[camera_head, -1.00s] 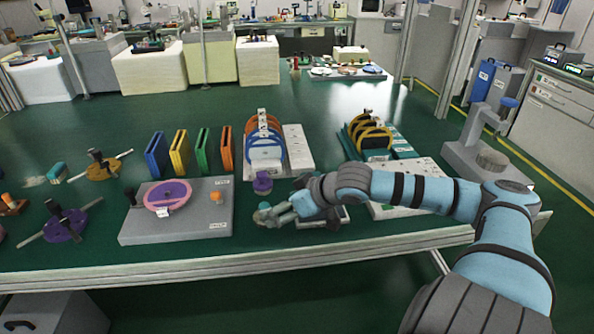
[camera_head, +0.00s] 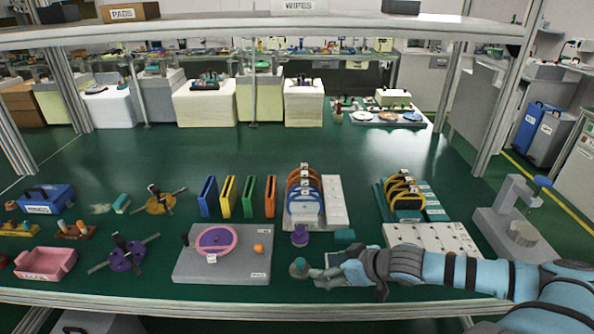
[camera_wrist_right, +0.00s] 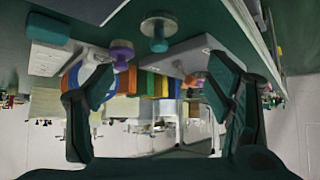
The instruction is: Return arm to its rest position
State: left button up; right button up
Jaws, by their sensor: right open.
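My right arm comes in from the right in the head view, low over the front of the green bench. Its gripper (camera_head: 322,274) is just right of a teal-topped knob piece (camera_head: 299,268). In the right wrist view the gripper (camera_wrist_right: 158,85) has its two fingers wide apart with nothing between them. The teal-topped piece (camera_wrist_right: 157,30) stands upside down in that view, beyond the fingertips and clear of them. A grey tray lies partly hidden under the gripper. My left gripper is not in view.
A grey plate with a pink ring (camera_head: 217,240) is left of the gripper. A purple knob (camera_head: 300,236) and rack of coloured rings (camera_head: 305,205) stand behind it. A white holed block (camera_head: 432,238) and grey stand (camera_head: 515,225) are right. A shelf (camera_head: 250,33) spans overhead.

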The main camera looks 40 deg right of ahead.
jog(key=s+a+f+g+h, duration=0.1)
jog(key=s+a+f+g, duration=0.25)
jog(key=s+a, duration=0.45)
jog(key=s+a+f+g+h, duration=0.1)
jog(key=s+a+f+g, duration=0.1)
jog(key=s+a+f, duration=0.6)
jog(key=s+d+f+m+g, duration=0.1)
jog(key=s+d+f, duration=0.15)
jog(key=f, duration=0.65)
jog(key=s+d+f+g, duration=0.1)
jog(key=s+f, duration=0.2)
jog(key=f, duration=0.7)
jog(key=s+f, duration=1)
jog(key=s, duration=0.2)
jog(key=shift+s+d+g, duration=0.25)
jog(key=shift+s+g, duration=0.05)
jog(key=shift+g, duration=0.15)
